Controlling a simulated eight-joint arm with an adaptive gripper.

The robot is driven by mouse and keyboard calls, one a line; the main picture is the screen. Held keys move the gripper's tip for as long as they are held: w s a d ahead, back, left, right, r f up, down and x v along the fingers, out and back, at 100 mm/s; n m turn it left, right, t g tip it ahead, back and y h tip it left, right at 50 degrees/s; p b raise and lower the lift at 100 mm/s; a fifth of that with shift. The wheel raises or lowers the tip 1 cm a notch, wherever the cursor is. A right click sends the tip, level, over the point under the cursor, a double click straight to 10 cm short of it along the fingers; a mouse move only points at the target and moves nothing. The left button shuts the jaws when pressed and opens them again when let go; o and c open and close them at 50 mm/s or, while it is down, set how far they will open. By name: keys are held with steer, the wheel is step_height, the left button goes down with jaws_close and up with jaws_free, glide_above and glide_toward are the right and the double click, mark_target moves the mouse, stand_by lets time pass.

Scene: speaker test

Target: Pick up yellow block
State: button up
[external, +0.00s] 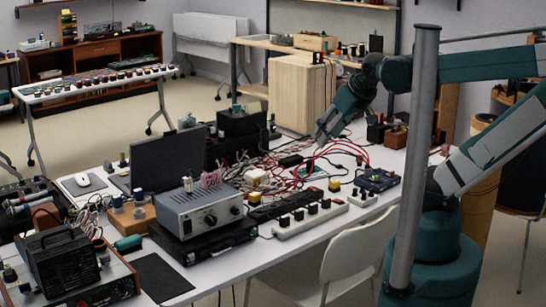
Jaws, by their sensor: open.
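A small yellow block (334,185) lies on the long white table in the external view, among cables near the front edge. A second, larger pale yellow block-like piece (256,178) sits further left, behind the power strips. My gripper (321,137) hangs from the arm above the tangle of cables, behind and above the small yellow block and apart from it. It is open, and I see nothing held in it. Its fingers are small and dark in this view.
Red and black cables (318,160) clutter the table under my gripper. A blue circuit board (377,180), a white switch strip (310,216) and a grey power supply (199,207) stand nearby. A tall wooden box (298,92) is behind. A white chair (352,250) stands in front.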

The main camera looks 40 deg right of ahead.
steer(key=w+d, duration=0.1)
steer(key=w, duration=0.1)
steer(key=n+g+h+b, duration=0.4)
steer(key=n+g, duration=0.4)
steer(key=n, duration=0.8)
glide_above(334, 180)
steer(key=a, duration=0.3)
step_height(334, 180, down, 26)
steer(key=shift+f, duration=0.15)
steer(key=shift+s+d+f+h, duration=0.15)
steer(key=shift+d+f, duration=0.1)
steer(key=shift+f, duration=0.35)
steer(key=shift+w+d+f+h, duration=0.15)
steer(key=shift+d+f, duration=0.1)
steer(key=shift+f, duration=0.35)
steer(key=shift+s, duration=0.1)
